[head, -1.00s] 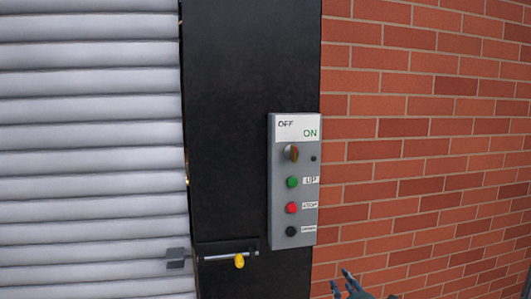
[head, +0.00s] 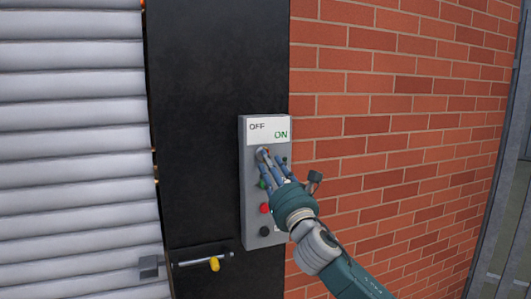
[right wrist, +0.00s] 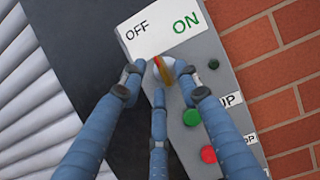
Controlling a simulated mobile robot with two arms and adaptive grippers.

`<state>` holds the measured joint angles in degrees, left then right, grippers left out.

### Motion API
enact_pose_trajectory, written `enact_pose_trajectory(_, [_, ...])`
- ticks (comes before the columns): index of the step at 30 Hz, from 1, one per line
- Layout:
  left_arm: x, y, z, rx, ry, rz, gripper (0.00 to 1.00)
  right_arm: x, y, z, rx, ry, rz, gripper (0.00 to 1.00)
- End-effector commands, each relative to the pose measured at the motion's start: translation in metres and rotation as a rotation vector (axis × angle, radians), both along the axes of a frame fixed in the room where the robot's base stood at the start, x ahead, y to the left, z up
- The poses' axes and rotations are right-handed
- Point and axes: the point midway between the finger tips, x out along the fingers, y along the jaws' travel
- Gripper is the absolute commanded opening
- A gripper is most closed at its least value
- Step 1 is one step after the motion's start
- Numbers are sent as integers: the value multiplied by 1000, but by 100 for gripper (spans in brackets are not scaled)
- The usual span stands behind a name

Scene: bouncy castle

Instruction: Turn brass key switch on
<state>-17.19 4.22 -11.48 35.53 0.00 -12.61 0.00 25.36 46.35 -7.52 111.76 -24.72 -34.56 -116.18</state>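The brass key switch (right wrist: 163,70) sits on a grey control panel (head: 253,205), below a white label reading OFF on the left and ON on the right. In the right wrist view its brass-orange handle shows on a pale round base. My right gripper (head: 264,153) reaches it from the lower right. Its three blue fingers converge at the key, with one tip on each side and the third below. I cannot tell whether they press on it. The fingers partly hide the key in the head view. My left gripper is not in view.
Below the key are a green button (right wrist: 192,117), a red button (head: 264,208) and a black button (head: 264,231). A grey shutter (head: 75,150) is on the left, with a yellow-knobbed latch (head: 214,264) beside it. A brick wall (head: 400,110) is on the right.

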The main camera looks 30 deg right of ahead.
Motion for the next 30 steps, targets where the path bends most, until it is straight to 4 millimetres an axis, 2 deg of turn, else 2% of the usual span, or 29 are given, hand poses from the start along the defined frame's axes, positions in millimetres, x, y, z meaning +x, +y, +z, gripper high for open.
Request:
enact_pose_trajectory(1, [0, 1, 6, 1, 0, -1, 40, 8, -1, 7, 4, -2, 1, 32])
enact_pose_trajectory(6, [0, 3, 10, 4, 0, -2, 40, 24, -5, 11, 3, -1, 1, 32])
enact_pose_trajectory(17, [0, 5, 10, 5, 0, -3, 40, 29, -6, 11, 1, 1, 1, 32])
enact_pose_trajectory(22, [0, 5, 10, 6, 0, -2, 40, 29, -6, 11, 1, 1, 1, 0])
enact_pose_trajectory(30, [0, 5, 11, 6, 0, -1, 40, 29, -6, 11, 7, -1, 1, 0])
